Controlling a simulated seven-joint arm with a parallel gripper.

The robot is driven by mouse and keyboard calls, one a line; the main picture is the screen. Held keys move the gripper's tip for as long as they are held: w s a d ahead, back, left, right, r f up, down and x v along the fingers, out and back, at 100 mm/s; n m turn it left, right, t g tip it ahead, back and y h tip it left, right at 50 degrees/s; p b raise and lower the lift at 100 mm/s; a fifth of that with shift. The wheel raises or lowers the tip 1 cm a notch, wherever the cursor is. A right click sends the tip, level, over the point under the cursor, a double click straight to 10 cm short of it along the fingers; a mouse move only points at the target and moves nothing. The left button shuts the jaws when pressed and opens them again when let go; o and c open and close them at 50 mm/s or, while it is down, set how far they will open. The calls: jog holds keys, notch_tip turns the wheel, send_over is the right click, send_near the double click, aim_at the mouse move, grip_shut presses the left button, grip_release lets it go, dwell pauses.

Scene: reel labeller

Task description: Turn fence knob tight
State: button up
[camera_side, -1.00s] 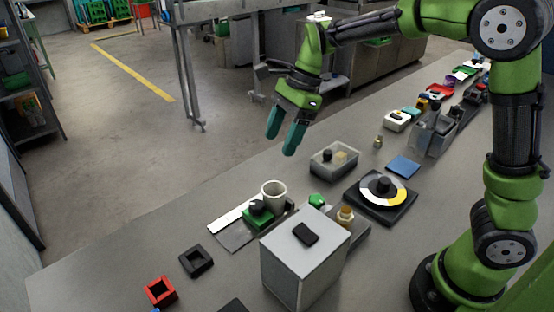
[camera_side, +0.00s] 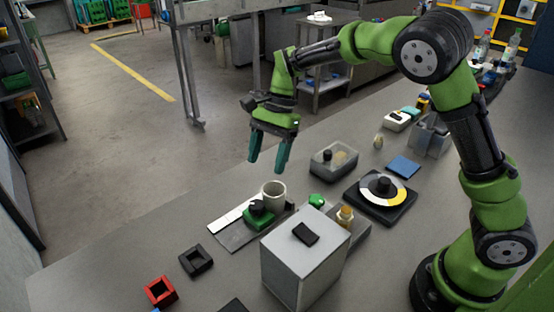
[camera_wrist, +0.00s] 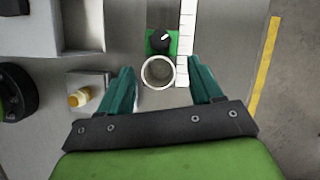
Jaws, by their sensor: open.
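The fence knob appears to be the black knob (camera_side: 258,207) on a green block (camera_side: 259,220), on a flat metal plate beside a white strip. In the wrist view the black knob (camera_wrist: 162,41), with a white pointer mark, sits on its green block (camera_wrist: 149,47) beyond the fingertips. A pale round cup or ring (camera_side: 273,194) stands right behind the block; it shows between my fingers in the wrist view (camera_wrist: 158,72). My gripper (camera_side: 265,170) is open and empty, pointing down above the cup and knob, apart from both.
A grey box (camera_side: 283,270) with a black item on top stands in front of the knob. A small part with an amber top (camera_side: 345,214) and a green piece (camera_side: 317,200) are to the right. A clear bin (camera_side: 333,160) and a dial base (camera_side: 383,212) stand farther right.

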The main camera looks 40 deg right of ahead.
aim_at(257, 203)
jog(key=x, duration=1)
jog(key=shift+a+f, duration=0.2)
jog(key=shift+f, duration=0.1)
jog(key=c, duration=1.1)
jog(key=shift+o, duration=0.2)
jog(key=shift+m+t, duration=0.6)
jog(key=shift+m, duration=1)
jog(key=o, duration=1.1)
jog(key=shift+c, duration=0.2)
jog(key=shift+r, duration=0.1)
